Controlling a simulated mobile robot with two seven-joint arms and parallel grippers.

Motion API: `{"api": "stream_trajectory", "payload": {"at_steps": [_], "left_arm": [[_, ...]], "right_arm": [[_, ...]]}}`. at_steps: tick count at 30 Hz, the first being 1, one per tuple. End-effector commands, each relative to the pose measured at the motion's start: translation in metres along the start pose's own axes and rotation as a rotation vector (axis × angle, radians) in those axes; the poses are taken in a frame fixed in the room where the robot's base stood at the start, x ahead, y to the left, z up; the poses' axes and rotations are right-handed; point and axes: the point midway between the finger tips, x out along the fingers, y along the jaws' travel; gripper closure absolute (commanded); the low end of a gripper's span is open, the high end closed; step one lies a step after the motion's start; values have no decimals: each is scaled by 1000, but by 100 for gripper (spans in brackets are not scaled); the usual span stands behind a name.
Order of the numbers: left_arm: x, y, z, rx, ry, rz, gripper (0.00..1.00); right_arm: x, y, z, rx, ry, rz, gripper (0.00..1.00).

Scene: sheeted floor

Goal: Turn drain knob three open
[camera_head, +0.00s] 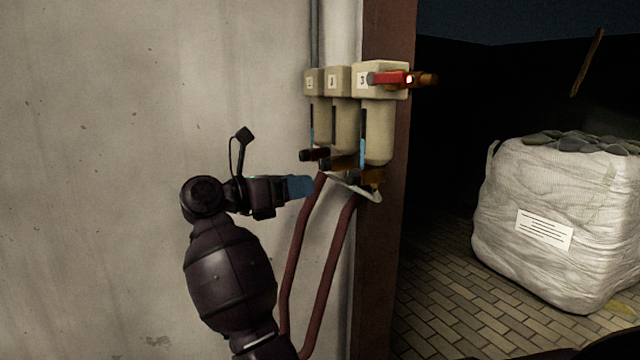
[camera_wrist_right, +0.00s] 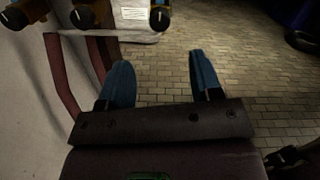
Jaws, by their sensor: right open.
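Three beige filter units hang in a row on the wall post in the head view. The unit marked 3 (camera_head: 378,130) is nearest, with a red-handled valve (camera_head: 392,79) at its top. Its drain knob (camera_head: 368,179), dark with an orange-brown part, sits under the bowl. My right gripper (camera_head: 302,186) is left of that knob and apart from it, its blue fingertips toward the units. In the right wrist view the gripper (camera_wrist_right: 162,72) is open, with nothing between its fingers. Several dark knob ends (camera_wrist_right: 160,17) show at the top left there. My left gripper is not in view.
Two reddish hoses (camera_head: 325,275) run down below the units, close to my right gripper. A brown post (camera_head: 385,250) stands behind unit 3. A large white bulk bag (camera_head: 545,225) stands on the brick floor at right. Bare wall (camera_head: 100,180) fills the left.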

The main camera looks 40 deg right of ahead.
Motion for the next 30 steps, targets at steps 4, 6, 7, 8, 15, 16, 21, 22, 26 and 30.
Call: {"api": "stream_trajectory", "payload": {"at_steps": [4, 6, 7, 8, 15, 16, 21, 22, 26, 30], "left_arm": [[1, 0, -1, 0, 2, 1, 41], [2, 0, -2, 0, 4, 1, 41], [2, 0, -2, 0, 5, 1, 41], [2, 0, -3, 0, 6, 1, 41], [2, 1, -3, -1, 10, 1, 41], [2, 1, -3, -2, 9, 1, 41], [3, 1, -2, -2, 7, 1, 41], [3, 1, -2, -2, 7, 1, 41], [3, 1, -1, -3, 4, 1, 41], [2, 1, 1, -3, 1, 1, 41]], "right_arm": [[3, 1, 0, 9, 29, 1, 41], [8, 1, 0, 10, 30, 1, 41], [11, 1, 0, 10, 29, 1, 41], [15, 0, 0, 11, 29, 1, 41], [55, 0, -1, 10, 25, -1, 41], [60, 0, -1, 10, 25, -1, 41], [86, 1, -2, 9, 24, 0, 41], [89, 1, -2, 8, 24, 0, 41], [101, 1, -2, 9, 24, 1, 41], [106, 1, -2, 9, 25, 3, 41]]}}
